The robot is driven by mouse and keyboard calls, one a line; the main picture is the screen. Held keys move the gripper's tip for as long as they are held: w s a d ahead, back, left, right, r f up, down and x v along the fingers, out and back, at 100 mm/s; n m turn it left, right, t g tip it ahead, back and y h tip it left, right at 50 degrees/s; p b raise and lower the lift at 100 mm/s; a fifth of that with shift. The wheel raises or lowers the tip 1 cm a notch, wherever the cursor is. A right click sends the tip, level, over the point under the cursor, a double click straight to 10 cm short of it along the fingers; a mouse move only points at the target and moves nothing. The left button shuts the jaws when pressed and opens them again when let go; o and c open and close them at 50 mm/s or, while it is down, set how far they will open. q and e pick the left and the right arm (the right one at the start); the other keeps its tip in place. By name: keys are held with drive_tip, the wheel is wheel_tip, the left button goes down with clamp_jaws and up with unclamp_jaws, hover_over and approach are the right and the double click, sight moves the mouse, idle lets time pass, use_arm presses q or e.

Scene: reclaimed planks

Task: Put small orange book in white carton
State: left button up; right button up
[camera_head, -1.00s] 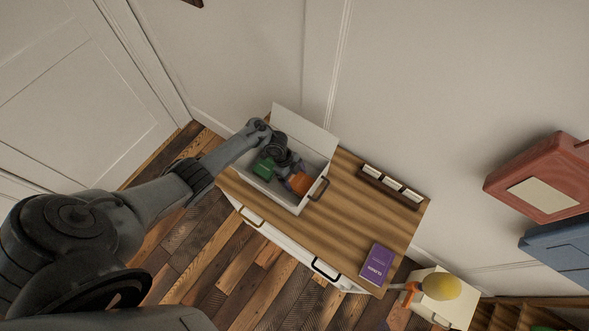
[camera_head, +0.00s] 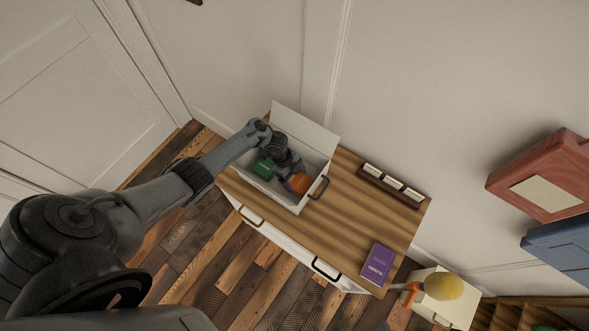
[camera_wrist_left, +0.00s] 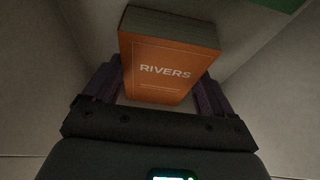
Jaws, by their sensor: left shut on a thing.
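The white carton (camera_head: 296,205) stands open on the wooden cabinet top, its lid raised at the back. The small orange book (camera_head: 301,183) is inside the carton's opening, toward its right end. In the left wrist view the orange book (camera_wrist_left: 165,70) shows the word RIVERS on its cover and sits between the two fingers. My left gripper (camera_head: 292,172) reaches down into the carton and is shut on the orange book. I cannot tell whether the book touches the carton floor. My right gripper is not in view.
A green thing (camera_head: 263,168) lies in the carton's left part; its edge also shows in the left wrist view (camera_wrist_left: 285,3). A purple book (camera_head: 378,263) lies at the cabinet's front right. A dark tray (camera_head: 392,186) sits at the back. The middle right of the top is clear.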

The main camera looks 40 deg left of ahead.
use_arm(q)
drive_tip(key=o, duration=1)
drive_tip(key=shift+r, duration=0.1)
drive_tip(key=w+p+v, duration=0.1)
drive_tip(key=p+v, duration=0.1)
drive_tip(key=v, duration=0.8)
wheel_tip(320, 180, up, 3)
drive_tip(key=n+t+y+p, duration=0.2)
drive_tip(key=p, duration=0.2)
hover_over(296, 184)
drive_tip(key=s+d+r+n+t+y+p, duration=0.1)
drive_tip(key=s+d+r+n+y+p, duration=0.15)
drive_tip(key=d+r, duration=0.2)
drive_tip(key=s+d+r+n+p, duration=0.1)
drive_tip(key=s+r+n, duration=0.2)
drive_tip(key=s+r, duration=0.2)
drive_tip(key=s+r+n+p, duration=0.2)
drive_tip(key=s+r, duration=0.3)
drive_tip(key=r, duration=0.3)
drive_tip(key=s+d+r+n+p, duration=0.1)
drive_tip(key=s+r+n+p, duration=0.1)
drive_tip(key=s+r+n, duration=0.2)
drive_tip(key=shift+s+d+r+n, duration=0.2)
drive_tip(key=shift+s+r, duration=0.15)
drive_tip(key=shift+r, duration=0.4)
drive_tip(key=shift+s+d+r+n, duration=0.15)
drive_tip(key=shift+s+r, duration=0.2)
drive_tip(key=shift+r, duration=0.4)
